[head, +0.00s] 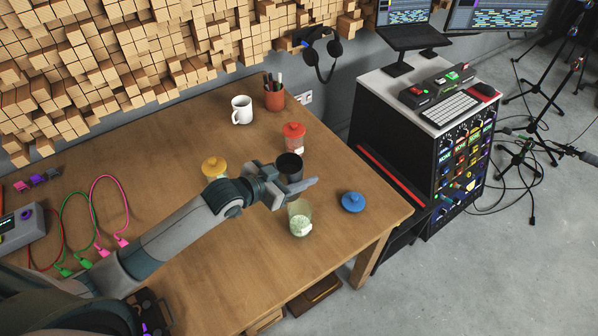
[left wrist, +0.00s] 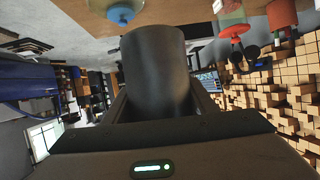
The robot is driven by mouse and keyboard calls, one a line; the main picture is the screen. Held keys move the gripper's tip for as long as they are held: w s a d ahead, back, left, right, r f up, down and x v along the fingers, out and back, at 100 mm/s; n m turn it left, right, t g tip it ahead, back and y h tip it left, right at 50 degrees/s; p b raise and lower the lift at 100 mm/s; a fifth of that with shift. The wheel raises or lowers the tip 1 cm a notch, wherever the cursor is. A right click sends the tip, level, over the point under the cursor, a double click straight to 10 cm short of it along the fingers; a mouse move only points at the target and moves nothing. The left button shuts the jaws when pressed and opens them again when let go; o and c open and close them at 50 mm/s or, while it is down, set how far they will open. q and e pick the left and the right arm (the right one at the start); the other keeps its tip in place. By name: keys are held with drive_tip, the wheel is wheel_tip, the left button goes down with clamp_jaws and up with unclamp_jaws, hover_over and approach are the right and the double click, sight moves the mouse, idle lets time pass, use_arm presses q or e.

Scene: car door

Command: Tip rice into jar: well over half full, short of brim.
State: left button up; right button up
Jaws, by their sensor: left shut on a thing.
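My left gripper (head: 277,185) is shut on a dark grey cup (head: 289,167) and holds it with its dark mouth upward, roughly upright. The cup fills the middle of the left wrist view (left wrist: 155,70), between the two fingers; its inside cannot be made out. An open clear glass jar (head: 300,219) stands on the table just below and in front of the cup in the head view. White rice shows in the lower part of the jar, below the rim; its exact level is hard to read. My right gripper is not in view.
A blue lid (head: 353,202) lies right of the jar, near the wooden table's (head: 180,125) edge. A red-lidded jar (head: 293,137) stands behind the cup, a yellow-lidded jar (head: 214,168) left of it. A white mug (head: 241,109) and pen pot (head: 274,96) stand farther back.

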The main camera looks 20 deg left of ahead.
use_arm(q)
drive_tip(key=shift+w+a+f+m+y+b, duration=0.1)
drive_tip(key=shift+a+f+m+y+b, duration=0.25)
drive_tip(key=shift+f, duration=0.15)
drive_tip(key=shift+a+f+m+y+b, duration=0.25)
drive_tip(key=shift+f+m+b, duration=0.1)
drive_tip(key=shift+f, duration=0.15)
drive_tip(key=shift+w+a+f+m+y+b, duration=0.1)
drive_tip(key=shift+a+m+y+b, duration=0.3)
drive_tip(key=shift+a+m+y, duration=0.4)
drive_tip(key=shift+w+a+f+m+y+b, duration=0.1)
drive_tip(key=shift+a+f+m+y+b, duration=0.15)
drive_tip(key=shift+m+y+b, duration=0.45)
drive_tip(key=shift+a+f+m+y+b, duration=0.3)
drive_tip(key=shift+m+y+b, duration=0.3)
drive_tip(key=shift+b, duration=0.25)
drive_tip(key=shift+w+a+f+m+y+b, duration=0.1)
drive_tip(key=shift+a+f+m+y+b, duration=0.15)
drive_tip(key=shift+m+y+b, duration=0.4)
drive_tip(key=n+p, duration=0.1)
drive_tip(key=p, duration=0.4)
drive_tip(key=shift+s+f+h, duration=0.1)
drive_tip(key=shift+f+h, duration=0.1)
drive_tip(key=shift+h, duration=0.15)
